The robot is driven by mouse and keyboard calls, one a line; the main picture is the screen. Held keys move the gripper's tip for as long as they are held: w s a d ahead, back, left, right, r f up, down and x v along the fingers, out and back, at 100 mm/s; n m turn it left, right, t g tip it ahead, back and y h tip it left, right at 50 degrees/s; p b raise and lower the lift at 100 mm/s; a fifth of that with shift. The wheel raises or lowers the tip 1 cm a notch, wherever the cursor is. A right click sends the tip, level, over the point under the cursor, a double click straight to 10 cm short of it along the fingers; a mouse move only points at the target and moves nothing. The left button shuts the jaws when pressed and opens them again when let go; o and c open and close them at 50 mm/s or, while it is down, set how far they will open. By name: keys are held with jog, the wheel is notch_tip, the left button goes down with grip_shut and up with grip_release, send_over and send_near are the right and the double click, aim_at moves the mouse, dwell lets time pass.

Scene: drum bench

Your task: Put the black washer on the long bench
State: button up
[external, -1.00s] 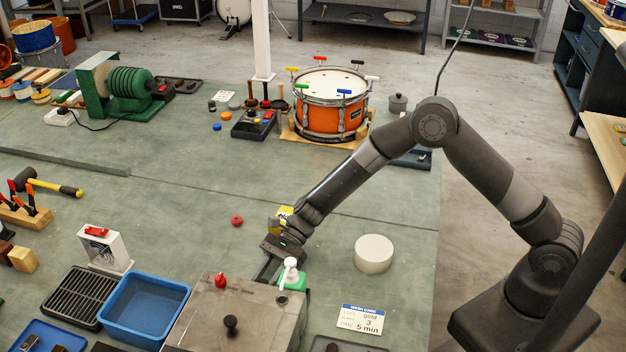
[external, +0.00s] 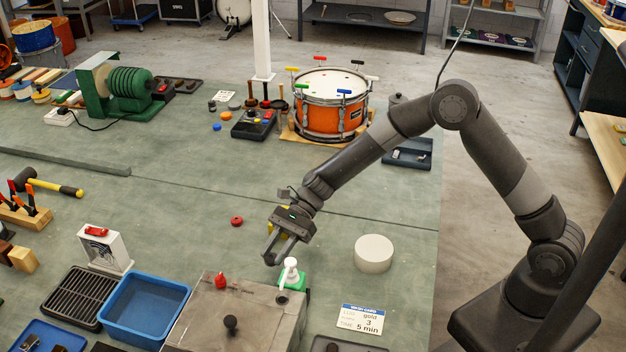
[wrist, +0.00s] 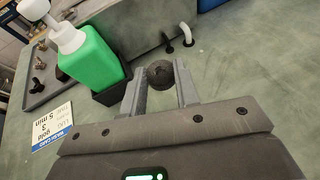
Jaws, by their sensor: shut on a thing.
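My gripper (external: 272,258) is above the bench, just behind the green bottle with the white pump. In the wrist view its two fingers are closed on a small dark round piece (wrist: 160,74), which looks like the black washer. The piece sits between the fingertips, and its hole cannot be made out.
The green bottle (external: 291,278) and the grey metal box (external: 255,320) stand close in front of the gripper. A white round block (external: 374,254) is to the right, a red disc (external: 237,221) to the left. A blue tub (external: 145,310) is front left. The middle of the bench is largely clear.

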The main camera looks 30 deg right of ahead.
jog(key=w+d+r+m+t, duration=0.1)
jog(key=w+d+m+t, duration=0.35)
jog(key=d, duration=0.45)
jog(key=w+d+r+m+t, duration=0.25)
jog(key=w+d, duration=0.35)
jog(key=d, duration=0.4)
jog(key=w+d+r+m+t, duration=0.1)
jog(key=w+d+m+t, duration=0.4)
jog(key=d, duration=0.4)
jog(key=d+f+m+t+h, duration=0.2)
jog(key=d+m+t+h, duration=0.4)
jog(key=d, duration=1.9)
jog(key=shift+w+d+f+m+t+h, duration=0.15)
jog(key=shift+w+d+m+t+h, duration=0.2)
jog(key=shift+m+h, duration=0.6)
jog(key=shift+a, duration=0.1)
